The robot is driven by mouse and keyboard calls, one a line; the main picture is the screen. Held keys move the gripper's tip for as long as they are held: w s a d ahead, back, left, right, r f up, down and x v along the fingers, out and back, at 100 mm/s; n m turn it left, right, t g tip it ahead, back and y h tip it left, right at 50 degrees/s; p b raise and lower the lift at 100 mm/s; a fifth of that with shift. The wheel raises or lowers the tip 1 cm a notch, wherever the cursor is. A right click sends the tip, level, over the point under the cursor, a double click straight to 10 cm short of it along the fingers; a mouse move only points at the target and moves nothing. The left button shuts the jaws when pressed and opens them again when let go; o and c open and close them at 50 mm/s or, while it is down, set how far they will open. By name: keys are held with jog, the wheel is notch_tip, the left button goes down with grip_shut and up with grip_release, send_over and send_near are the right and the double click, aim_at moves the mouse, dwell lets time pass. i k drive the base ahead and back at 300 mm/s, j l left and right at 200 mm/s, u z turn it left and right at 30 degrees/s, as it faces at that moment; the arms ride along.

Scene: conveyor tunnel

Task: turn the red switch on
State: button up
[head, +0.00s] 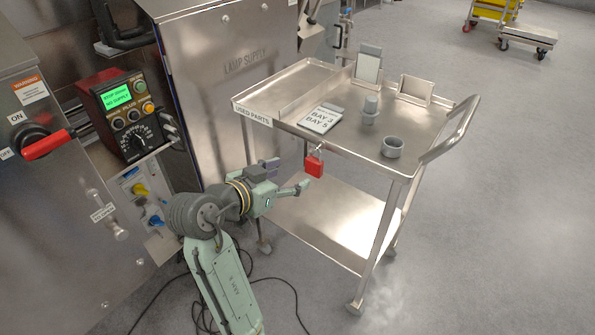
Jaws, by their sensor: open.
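The red switch (46,145) is a red lever on a dark round hub, on the steel cabinet at the far left of the head view. "ON" is printed above the hub and "OFF" at its lower left. The lever lies nearly level, tilted slightly; I cannot tell which setting it is at. My gripper (285,177) is open in the middle of the view, far to the right of the switch and pointing right, away from it. I see nothing between its fingers.
A steel cart (290,75) stands right of my gripper, with a red padlock (314,166) hanging at its edge near the fingertips. A control box (125,113) with a green screen juts out right of the switch. Cables lie on the floor; open floor is at right.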

aim_at(35, 144)
jog(key=u, duration=1.2)
